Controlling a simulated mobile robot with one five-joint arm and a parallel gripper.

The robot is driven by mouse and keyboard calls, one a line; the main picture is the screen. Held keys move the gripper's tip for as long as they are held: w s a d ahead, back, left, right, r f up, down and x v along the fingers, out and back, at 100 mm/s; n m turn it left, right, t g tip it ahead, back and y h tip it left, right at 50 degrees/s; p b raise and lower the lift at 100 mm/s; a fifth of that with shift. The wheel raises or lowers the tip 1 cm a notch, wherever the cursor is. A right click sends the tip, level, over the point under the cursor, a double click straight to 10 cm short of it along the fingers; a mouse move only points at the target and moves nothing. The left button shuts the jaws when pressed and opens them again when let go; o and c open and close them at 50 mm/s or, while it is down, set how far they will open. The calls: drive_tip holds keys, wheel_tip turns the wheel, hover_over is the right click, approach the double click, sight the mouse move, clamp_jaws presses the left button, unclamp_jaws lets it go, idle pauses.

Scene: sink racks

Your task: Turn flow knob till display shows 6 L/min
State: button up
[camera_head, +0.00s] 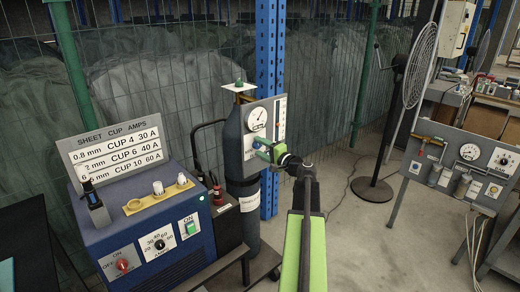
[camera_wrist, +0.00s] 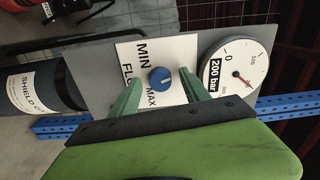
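A blue round flow knob (camera_wrist: 162,79) with a light pointer mark sits on a white plate labelled MIN and MAX in the wrist view. My gripper (camera_wrist: 161,73) is open, its two green fingertips on either side of the knob with visible gaps. I cannot tell how far they are from the panel. In the head view my gripper (camera_head: 268,150) is in front of the grey panel (camera_head: 249,150) on the gas cylinder (camera_head: 233,140) and hides the knob. A narrow vertical scale (camera_head: 281,112), possibly the flow display, is too small to read.
A round pressure gauge (camera_wrist: 236,72) marked 200 bar is close to one finger; it also shows in the head view (camera_head: 257,118). A blue welding machine (camera_head: 145,225) stands left. A fan (camera_head: 420,65) and another gauge panel (camera_head: 455,165) stand right.

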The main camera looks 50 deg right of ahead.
drive_tip(key=s+a, duration=0.1)
drive_tip(key=s, duration=1.6)
drive_tip(key=shift+s, duration=0.2)
drive_tip(key=shift+a, duration=0.15)
